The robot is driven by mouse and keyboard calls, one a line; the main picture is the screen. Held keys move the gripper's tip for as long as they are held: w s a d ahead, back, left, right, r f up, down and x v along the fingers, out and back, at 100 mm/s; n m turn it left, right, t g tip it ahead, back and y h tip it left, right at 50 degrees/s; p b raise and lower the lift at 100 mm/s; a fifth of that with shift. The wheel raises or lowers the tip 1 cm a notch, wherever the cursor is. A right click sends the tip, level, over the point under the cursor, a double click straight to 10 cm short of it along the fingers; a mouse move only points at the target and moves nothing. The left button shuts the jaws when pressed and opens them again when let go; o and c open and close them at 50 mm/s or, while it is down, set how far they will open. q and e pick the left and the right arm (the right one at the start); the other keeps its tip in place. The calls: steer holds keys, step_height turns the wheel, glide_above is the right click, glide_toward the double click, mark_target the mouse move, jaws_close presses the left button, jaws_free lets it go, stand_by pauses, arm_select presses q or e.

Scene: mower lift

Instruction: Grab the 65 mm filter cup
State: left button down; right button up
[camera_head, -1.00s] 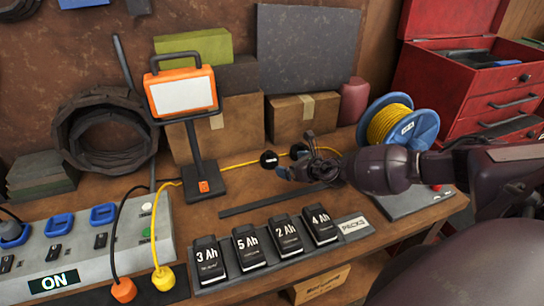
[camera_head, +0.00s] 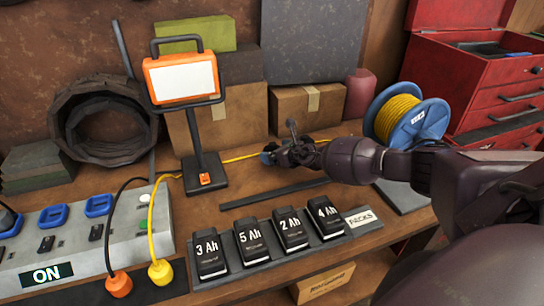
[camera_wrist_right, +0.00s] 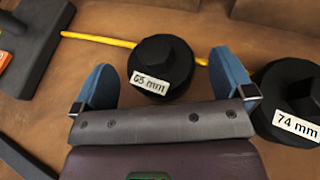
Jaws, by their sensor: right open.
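The 65 mm filter cup (camera_wrist_right: 160,66) is a round black cap with a raised hex top and a white "65 mm" label. In the right wrist view it sits between the two blue fingers of my right gripper (camera_wrist_right: 168,82), with a gap on each side. The gripper is open. In the head view my right gripper (camera_head: 283,153) is over the back middle of the bench, and the cup is hidden or too small to make out there. A similar black 74 mm cup (camera_wrist_right: 296,100) stands just outside the right-hand finger. My left gripper is not in view.
A yellow cable (camera_wrist_right: 95,40) runs behind the cup. The work lamp (camera_head: 205,165) stands to the left. A rack of several battery packs (camera_head: 268,246) lies in front, a blue cable reel (camera_head: 425,122) to the right, and cardboard boxes (camera_head: 285,105) behind.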

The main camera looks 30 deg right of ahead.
steer(key=shift+w, duration=0.25)
steer(key=shift+c, duration=0.2)
steer(key=c, duration=0.9)
steer(key=shift+c, duration=0.8)
steer(key=shift+r, duration=0.15)
